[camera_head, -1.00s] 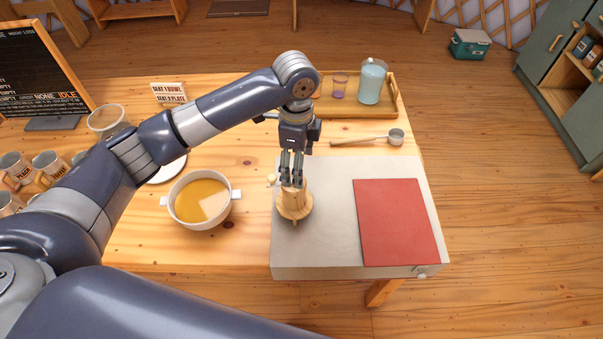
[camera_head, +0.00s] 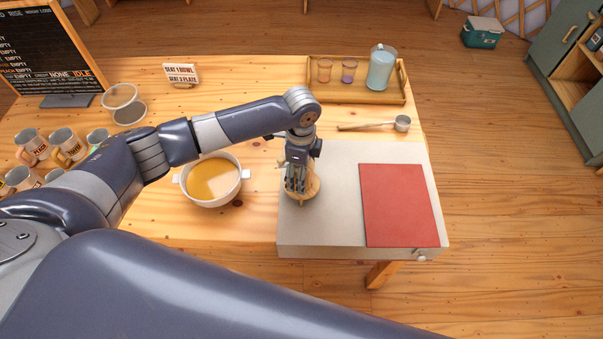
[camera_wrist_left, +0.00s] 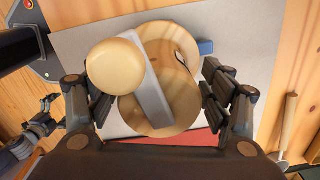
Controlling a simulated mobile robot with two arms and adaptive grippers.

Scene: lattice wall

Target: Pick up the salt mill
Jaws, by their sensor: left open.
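The salt mill (camera_head: 314,187) is a pale wooden piece with a wide round base, standing on the grey slab (camera_head: 337,215). In the left wrist view the salt mill (camera_wrist_left: 182,105) is seen from above, with a grey crank bar and a round knob on top. My left gripper (camera_head: 298,188) is down over the mill and hides much of it in the head view. In the left wrist view my left gripper (camera_wrist_left: 160,105) is open, its fingers on either side of the mill with gaps. A jointed part that looks like my right gripper (camera_wrist_left: 38,128) shows small at the left edge.
A red mat (camera_head: 400,205) lies on the slab's right half. A white pot (camera_head: 212,182) of orange soup stands left of the slab. A ladle (camera_head: 402,123) lies behind it, before a wooden tray (camera_head: 345,97) with a jug (camera_head: 381,70). Several mugs stand left.

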